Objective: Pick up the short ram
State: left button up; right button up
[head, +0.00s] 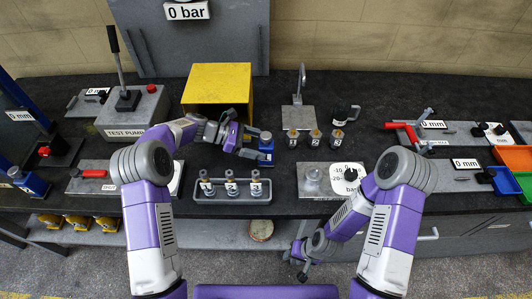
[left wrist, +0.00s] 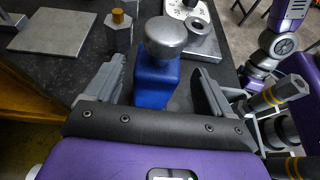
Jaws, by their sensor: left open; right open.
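A short blue ram (head: 266,147) with a grey domed cap stands upright on the dark bench, right of the yellow box. My left gripper (head: 248,142) is beside it, reaching in from the left. In the left wrist view the ram (left wrist: 152,85) stands between the two open fingers of my left gripper (left wrist: 165,90), with a gap visible on each side. The ram's lower end is hidden behind the gripper's dark front bar. My right gripper (head: 299,264) hangs low in front of the bench edge, small in view, open and empty.
A grey tray with several numbered fittings (head: 232,198) stands just in front of the ram. The yellow box (head: 217,80) stands behind, the test pump (head: 130,122) at left.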

aim_at(271, 147)
pick_arm(q)
jog(key=x, duration=0.5)
jog(key=shift+w+f, duration=0.1)
jog(key=shift+f, duration=0.1)
grip_shut()
jog(key=shift+r, duration=0.15)
